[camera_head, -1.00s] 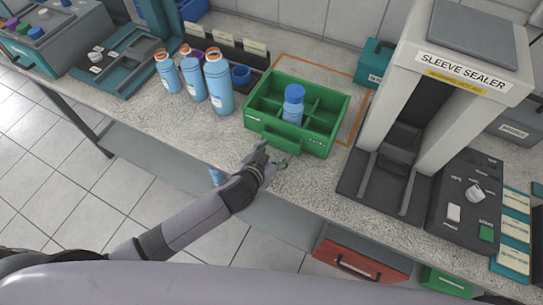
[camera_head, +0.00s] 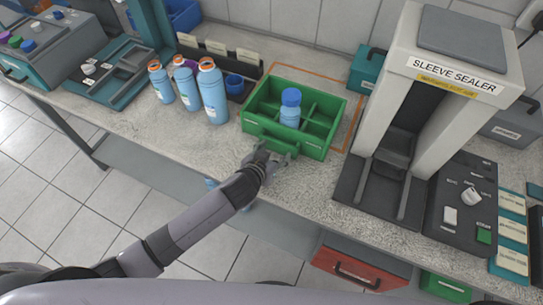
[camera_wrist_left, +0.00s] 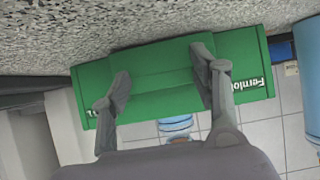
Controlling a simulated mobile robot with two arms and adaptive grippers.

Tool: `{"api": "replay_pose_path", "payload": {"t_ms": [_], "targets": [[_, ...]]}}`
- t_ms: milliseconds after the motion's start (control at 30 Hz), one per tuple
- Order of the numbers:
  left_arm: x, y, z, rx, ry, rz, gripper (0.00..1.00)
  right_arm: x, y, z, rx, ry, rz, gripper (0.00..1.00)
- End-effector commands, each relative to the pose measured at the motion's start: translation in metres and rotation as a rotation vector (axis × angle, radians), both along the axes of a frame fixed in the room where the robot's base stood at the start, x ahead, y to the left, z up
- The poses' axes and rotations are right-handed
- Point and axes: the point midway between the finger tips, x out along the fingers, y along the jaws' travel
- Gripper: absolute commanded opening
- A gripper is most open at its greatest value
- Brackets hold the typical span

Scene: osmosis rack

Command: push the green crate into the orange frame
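The green crate (camera_head: 312,149) stands on the bench, with compartments and a blue-capped bottle (camera_head: 290,108) inside. The orange frame (camera_head: 356,122) is an outline on the benchtop. My left gripper (camera_head: 270,155) is at the crate's front handle. In the left wrist view its fingers (camera_wrist_left: 162,70) are spread over the crate's green front (camera_wrist_left: 150,62), with nothing clamped between them. I cannot tell exactly where they touch. My right gripper is out of view.
Several blue bottles with orange or purple caps (camera_head: 212,92) stand left of the crate, by a dark tray with a blue cup (camera_head: 234,84). The sleeve sealer (camera_head: 440,100) stands close on the right. A teal box (camera_head: 368,68) is behind. The bench's front edge is near my gripper.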

Motion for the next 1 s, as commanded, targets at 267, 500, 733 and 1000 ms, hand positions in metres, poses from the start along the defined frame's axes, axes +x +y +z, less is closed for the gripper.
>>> {"api": "replay_pose_path", "payload": {"t_ms": [267, 500, 733, 1000], "targets": [[0.017, -0.007, 0.001, -0.002, -0.002, 0.000, 0.55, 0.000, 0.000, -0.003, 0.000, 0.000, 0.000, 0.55], [0.031, -0.011, 0.000, -0.002, -0.003, 0.001, 0.55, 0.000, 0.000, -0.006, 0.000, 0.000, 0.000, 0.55], [0.041, -0.015, 0.001, 0.000, -0.003, -0.001, 0.55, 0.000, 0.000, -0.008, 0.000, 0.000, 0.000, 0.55], [0.042, -0.016, 0.001, -0.001, -0.002, -0.001, 0.55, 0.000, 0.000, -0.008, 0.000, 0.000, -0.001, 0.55]]}}
